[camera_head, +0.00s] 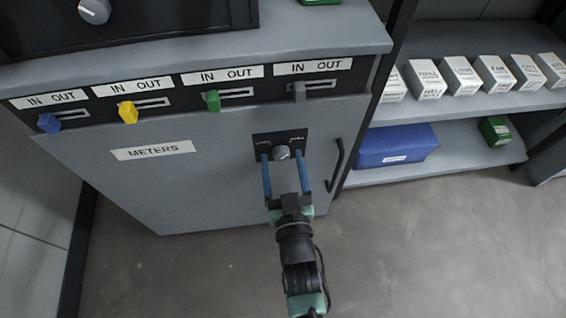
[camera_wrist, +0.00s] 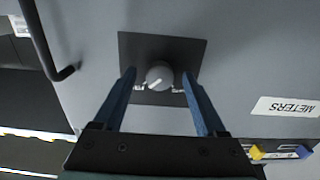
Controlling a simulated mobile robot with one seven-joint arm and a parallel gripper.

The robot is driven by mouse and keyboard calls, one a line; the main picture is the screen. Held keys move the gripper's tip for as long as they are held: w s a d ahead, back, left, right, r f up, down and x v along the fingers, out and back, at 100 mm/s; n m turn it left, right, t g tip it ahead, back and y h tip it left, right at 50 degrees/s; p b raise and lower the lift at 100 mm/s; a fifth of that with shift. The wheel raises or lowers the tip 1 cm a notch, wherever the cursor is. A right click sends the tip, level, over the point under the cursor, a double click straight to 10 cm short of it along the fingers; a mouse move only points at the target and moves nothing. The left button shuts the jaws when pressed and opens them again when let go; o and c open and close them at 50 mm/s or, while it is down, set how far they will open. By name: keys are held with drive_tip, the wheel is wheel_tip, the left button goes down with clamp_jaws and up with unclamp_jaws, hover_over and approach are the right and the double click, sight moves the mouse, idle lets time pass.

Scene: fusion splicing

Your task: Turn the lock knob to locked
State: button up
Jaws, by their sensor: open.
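The lock knob (camera_head: 282,153) is a small round grey dial on a black square plate (camera_head: 291,137), on the front of the grey METERS cabinet. In the wrist view the knob (camera_wrist: 159,75) has a pale pointer line that runs at a slant, and small labels beside it that I cannot read. My gripper (camera_head: 284,158) is open, with its two blue fingers on either side of the knob. In the wrist view the gripper (camera_wrist: 158,78) shows a gap between each finger and the knob.
A dark handle (camera_head: 336,165) is on the cabinet front right of the plate. Above are IN/OUT slots with blue (camera_head: 49,123), yellow (camera_head: 128,111), green (camera_head: 213,100) and grey (camera_head: 299,92) sliders. Shelves with white boxes and a blue bin (camera_head: 397,146) stand at right.

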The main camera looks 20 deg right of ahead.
drive_tip(key=shift+c, duration=0.3)
clamp_jaws()
drive_tip(key=n+p, duration=0.1)
drive_tip(key=n, duration=0.3)
drive_tip(key=shift+d+n, duration=0.1)
drive_tip(key=shift+n, duration=0.2)
drive_tip(key=n, duration=0.4)
drive_tip(key=shift+n, duration=0.3)
drive_tip(key=n+b, duration=0.1)
drive_tip(key=n, duration=0.3)
drive_tip(key=shift+n, duration=0.3)
drive_tip(key=shift+n+b, duration=0.85)
drive_tip(key=shift+n, duration=1.25)
